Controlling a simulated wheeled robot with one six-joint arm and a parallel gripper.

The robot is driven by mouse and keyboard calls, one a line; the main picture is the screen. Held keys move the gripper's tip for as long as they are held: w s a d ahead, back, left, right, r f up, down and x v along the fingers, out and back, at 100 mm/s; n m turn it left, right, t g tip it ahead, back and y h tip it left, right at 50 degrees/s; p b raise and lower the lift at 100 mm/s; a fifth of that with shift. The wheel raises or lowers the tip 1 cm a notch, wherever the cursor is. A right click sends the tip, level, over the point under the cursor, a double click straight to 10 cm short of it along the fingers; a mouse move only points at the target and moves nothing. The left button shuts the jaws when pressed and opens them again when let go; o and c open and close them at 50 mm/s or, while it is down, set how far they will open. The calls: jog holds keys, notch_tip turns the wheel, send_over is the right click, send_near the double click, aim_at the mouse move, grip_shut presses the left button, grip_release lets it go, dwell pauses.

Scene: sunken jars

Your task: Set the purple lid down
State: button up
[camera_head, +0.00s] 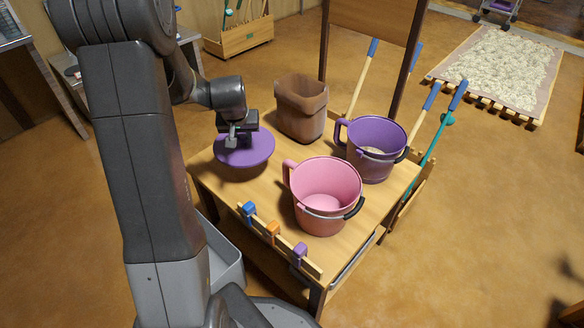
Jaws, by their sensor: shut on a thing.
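The purple lid (256,151) is a flat round disc at the left side of the wooden table. My gripper (236,138) is above its middle and shut on it, most likely at a knob that the fingers hide. I cannot tell whether the lid touches the table top or hangs a little above it. The purple jar (368,163) stands open at the right of the table, with a handle on its left and a dark bail.
A pink jar (320,211) stands open at the table's front middle. A brown bin (302,108) stands at the back. Blue, orange and purple clips (300,250) line the front edge. Long-handled tools (436,122) lean at the right. Bare table top (240,190) shows at the front left.

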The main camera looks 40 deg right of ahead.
aim_at(244, 151)
notch_tip(244, 151, down, 10)
jog(key=b, duration=0.2)
jog(key=shift+r+b, duration=0.15)
jog(key=shift+b, duration=0.15)
jog(key=shift+f, duration=0.25)
jog(key=o, duration=1)
jog(key=shift+r, duration=0.1)
jog(key=shift+r, duration=0.3)
jog(key=p+v, duration=0.3)
jog(key=v, duration=0.8)
jog(key=shift+s+r, duration=0.1)
jog(key=shift+r, duration=0.25)
